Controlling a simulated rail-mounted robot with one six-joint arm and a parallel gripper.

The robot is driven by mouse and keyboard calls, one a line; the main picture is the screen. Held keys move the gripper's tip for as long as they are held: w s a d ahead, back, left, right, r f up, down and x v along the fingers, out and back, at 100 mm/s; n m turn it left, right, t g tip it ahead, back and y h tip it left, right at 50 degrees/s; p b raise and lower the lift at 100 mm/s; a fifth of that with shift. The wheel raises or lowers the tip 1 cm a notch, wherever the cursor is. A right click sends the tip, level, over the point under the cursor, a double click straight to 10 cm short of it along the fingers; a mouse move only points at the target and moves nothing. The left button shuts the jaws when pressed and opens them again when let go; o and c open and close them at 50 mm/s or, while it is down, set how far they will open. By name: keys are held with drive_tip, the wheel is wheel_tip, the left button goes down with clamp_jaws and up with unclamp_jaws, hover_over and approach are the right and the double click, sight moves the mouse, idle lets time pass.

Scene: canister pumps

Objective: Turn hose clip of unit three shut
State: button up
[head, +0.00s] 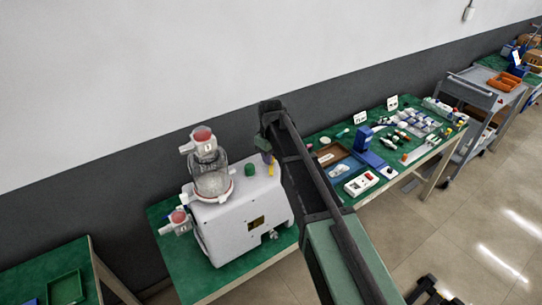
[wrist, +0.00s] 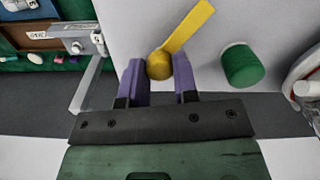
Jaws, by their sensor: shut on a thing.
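The pump unit (head: 235,225) is a white box on a green-topped table at centre left in the head view. The yellow hose clip (wrist: 190,27), a round hub with a flat lever, sits on its white top in the wrist view. The lever points up and to the right there. My gripper (wrist: 161,78) has purple fingers shut on the clip's hub, one on each side. In the head view my gripper (head: 267,158) is small at the unit's back right, and the clip is hard to make out. I cannot read a unit number.
A green knob (wrist: 242,65) stands right of the clip. A clear canister (head: 212,182) with a red-topped lid stands on the unit's left. A grey metal bracket (wrist: 88,45) is at left in the wrist view. A second table (head: 408,155) with small parts lies right.

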drive_tip(key=m, duration=0.5)
drive_tip(key=shift+m, duration=0.3)
drive_tip(key=m, duration=0.5)
drive_tip(key=shift+m, duration=0.3)
drive_tip(key=o, duration=0.9)
drive_tip(key=shift+r, duration=0.1)
wheel_tip(320, 180, up, 11)
drive_tip(key=p, duration=1)
drive_tip(key=shift+f+p, duration=0.2)
drive_tip(key=shift+p, duration=0.2)
